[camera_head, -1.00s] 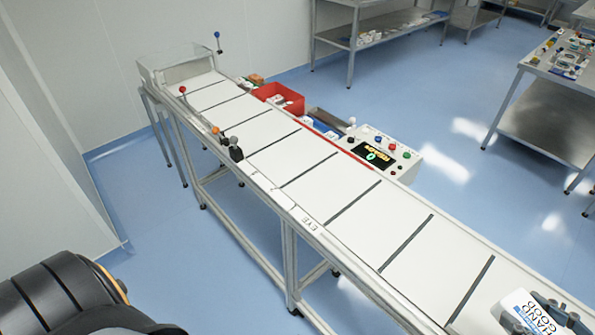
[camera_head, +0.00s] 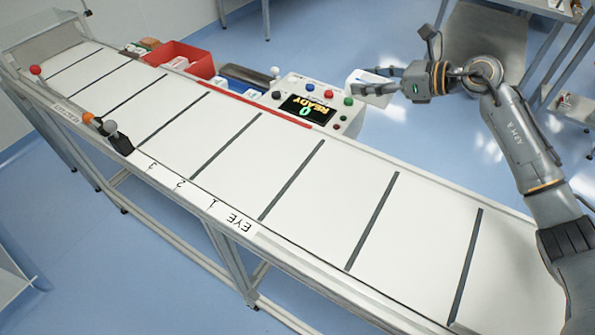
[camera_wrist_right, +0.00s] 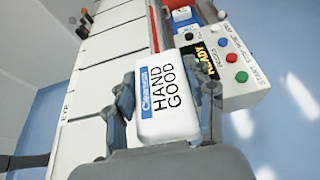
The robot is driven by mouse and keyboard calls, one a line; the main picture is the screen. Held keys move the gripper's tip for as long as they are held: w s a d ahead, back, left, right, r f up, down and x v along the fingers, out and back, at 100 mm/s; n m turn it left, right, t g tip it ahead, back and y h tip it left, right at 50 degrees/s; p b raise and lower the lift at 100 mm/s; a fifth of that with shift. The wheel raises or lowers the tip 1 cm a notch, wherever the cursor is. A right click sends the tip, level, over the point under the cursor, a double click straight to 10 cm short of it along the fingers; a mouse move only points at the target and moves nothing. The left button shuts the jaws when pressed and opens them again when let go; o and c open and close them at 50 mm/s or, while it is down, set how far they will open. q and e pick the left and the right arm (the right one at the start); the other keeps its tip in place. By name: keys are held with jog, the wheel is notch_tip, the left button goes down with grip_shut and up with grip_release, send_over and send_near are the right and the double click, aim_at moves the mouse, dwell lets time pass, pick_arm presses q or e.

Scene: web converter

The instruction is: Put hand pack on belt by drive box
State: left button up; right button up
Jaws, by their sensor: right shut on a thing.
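The hand pack (camera_wrist_right: 168,98) is a white pack lettered "HAND GOOD" with a blue label. In the right wrist view my right gripper (camera_wrist_right: 166,95) is shut on it, with a finger on each side. In the head view the right gripper (camera_head: 378,86) holds the white pack (camera_head: 366,80) past the belt's far edge, right of the control box. The white belt (camera_head: 215,130), crossed by dark bars, is bare in its visible part. I cannot tell which box is the drive box. My left gripper is not in view.
The control box (camera_head: 318,104) with a "READY 0" display and coloured buttons stands at the belt's far side. A red bin (camera_head: 184,60) is left of it.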

jog(key=shift+s+a, duration=0.15)
jog(key=shift+s, duration=0.05)
jog(key=s+a+f+p, duration=0.1)
jog(key=s+a+f, duration=0.1)
jog(key=s, duration=0.1)
jog(key=s+a+f+p, duration=0.2)
jog(key=s+f, duration=0.1)
jog(key=s, duration=0.1)
jog(key=s+a+f+p, duration=0.1)
jog(key=s+f, duration=0.2)
jog(key=s, duration=0.1)
jog(key=shift+s+a+p, duration=0.1)
jog(key=shift+a+p, duration=0.3)
jog(key=shift+s+a+f, duration=0.2)
jog(key=shift+s+f, duration=0.1)
jog(key=shift+f, duration=0.2)
jog(key=shift+s+f+p, duration=0.2)
jog(key=shift+f+p, duration=0.2)
jog(key=shift+f, duration=1.35)
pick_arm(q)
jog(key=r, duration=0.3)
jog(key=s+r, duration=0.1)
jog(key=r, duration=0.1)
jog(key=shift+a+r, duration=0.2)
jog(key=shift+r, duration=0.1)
pick_arm(e)
jog(key=shift+w, duration=0.1)
